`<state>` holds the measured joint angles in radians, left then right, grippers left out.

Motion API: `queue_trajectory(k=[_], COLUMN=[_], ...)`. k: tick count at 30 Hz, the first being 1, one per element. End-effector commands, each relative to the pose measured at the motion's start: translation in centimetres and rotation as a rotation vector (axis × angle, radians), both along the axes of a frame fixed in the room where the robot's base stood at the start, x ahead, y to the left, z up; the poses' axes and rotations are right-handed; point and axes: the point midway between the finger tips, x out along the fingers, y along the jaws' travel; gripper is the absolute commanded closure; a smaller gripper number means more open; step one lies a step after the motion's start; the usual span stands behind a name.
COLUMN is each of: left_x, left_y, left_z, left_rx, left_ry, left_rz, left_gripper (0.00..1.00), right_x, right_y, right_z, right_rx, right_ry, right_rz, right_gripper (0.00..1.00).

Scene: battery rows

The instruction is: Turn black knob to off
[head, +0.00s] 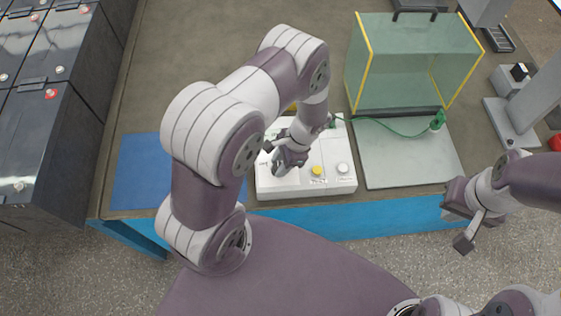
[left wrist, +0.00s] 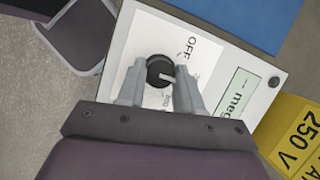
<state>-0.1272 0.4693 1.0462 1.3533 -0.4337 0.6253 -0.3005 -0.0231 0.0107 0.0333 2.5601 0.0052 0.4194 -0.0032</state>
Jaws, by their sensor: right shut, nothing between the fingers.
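The black knob (left wrist: 161,71) is round with a pale pointer, on a white panel; the pointer aims right and slightly down, away from the printed OFF above right. My left gripper (left wrist: 158,72) has one finger on each side of the knob, tips very close to its edges; whether they press on it cannot be told. In the head view my left gripper (head: 287,160) is over the left part of the white instrument box (head: 328,186), and the knob is hidden. My right gripper (head: 463,220) is shut and empty, off the table's front right.
A yellow knob (head: 317,171) and a white knob (head: 343,168) sit right on the box. A green cable (head: 385,131) runs to a metal plate (head: 405,165) before a clear yellow-edged case (head: 410,70). A blue mat (head: 135,175) lies left. Black batteries (head: 45,140) stand far left.

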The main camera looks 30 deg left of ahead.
Motion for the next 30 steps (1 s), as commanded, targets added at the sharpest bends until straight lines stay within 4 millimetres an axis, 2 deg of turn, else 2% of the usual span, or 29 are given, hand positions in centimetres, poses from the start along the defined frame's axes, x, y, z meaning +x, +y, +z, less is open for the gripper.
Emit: queue_trajectory(k=[8,14,30], left_x=[0.02,0.10,0.27], left_y=[0.00,0.04,0.36], left_z=[0.03,0.06,0.09], left_rx=[0.000,0.000,0.000], left_ry=[0.000,0.000,0.000], left_rz=[0.013,0.087,0.560], left_gripper=[0.95,0.95,0.95], right_x=[0.00,0.00,0.00], right_y=[0.00,0.00,0.00], right_z=[0.00,0.01,0.10], right_rx=[0.000,0.000,0.000], right_ry=[0.000,0.000,0.000], right_rz=[0.000,0.000,0.000], right_gripper=[1.00,1.00,1.00])
